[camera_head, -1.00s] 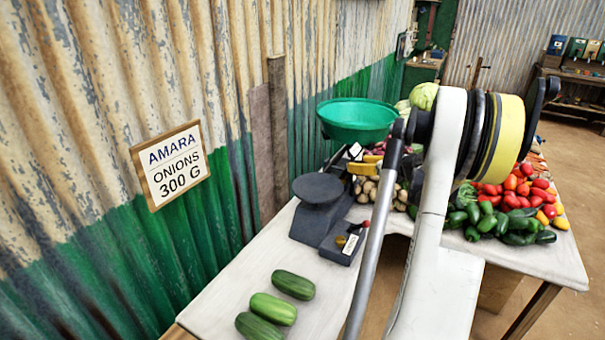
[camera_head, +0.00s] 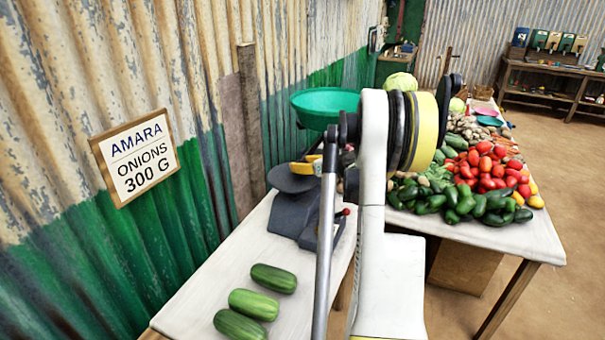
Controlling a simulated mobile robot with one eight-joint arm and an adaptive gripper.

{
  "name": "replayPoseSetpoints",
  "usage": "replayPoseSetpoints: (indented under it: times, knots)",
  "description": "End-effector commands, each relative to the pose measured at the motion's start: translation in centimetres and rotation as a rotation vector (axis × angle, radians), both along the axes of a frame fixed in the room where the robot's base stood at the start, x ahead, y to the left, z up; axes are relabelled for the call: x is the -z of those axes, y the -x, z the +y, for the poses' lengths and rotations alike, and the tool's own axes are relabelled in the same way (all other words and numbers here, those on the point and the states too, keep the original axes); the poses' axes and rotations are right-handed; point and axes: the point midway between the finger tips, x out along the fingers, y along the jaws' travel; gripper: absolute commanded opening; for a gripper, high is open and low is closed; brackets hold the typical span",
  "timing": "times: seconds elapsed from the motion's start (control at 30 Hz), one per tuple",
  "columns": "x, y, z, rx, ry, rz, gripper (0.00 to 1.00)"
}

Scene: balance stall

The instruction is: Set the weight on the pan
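The balance (camera_head: 292,215) is dark grey and stands on the white table, with a round dark flat pan (camera_head: 284,183) on its near left side and a large green bowl (camera_head: 325,103) on its far side. A yellow part that appears to belong to my gripper (camera_head: 304,167) is just over the pan's right side. The fingers are too small and too covered by my arm to tell whether they are open or shut. I cannot make out a weight in the gripper or on the pan. A small dark weight block with a red knob (camera_head: 345,212) is partly hidden behind my arm.
Several cucumbers (camera_head: 273,278) lie on the near white table (camera_head: 200,290). A sign on the wall (camera_head: 135,158) reads "AMARA ONIONS 300 G". Red tomatoes (camera_head: 490,165) and green peppers (camera_head: 465,205) are heaped at right. The corrugated wall is close on the left.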

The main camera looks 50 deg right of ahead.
Motion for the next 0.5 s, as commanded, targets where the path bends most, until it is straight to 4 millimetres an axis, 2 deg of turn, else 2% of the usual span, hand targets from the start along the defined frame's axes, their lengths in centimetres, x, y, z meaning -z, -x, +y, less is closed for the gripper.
replayPoseSetpoints:
  times: [0.03, 0.1, 0.5]
  knots:
    - [1.3, 0.0, 0.0, 0.000, 0.000, -0.001, 0.04]
    - [2.1, 0.0, 0.0, 0.000, 0.000, -0.001, 0.04]
    - [2.5, 0.0, 0.0, 0.000, 0.000, -0.001, 0.04]
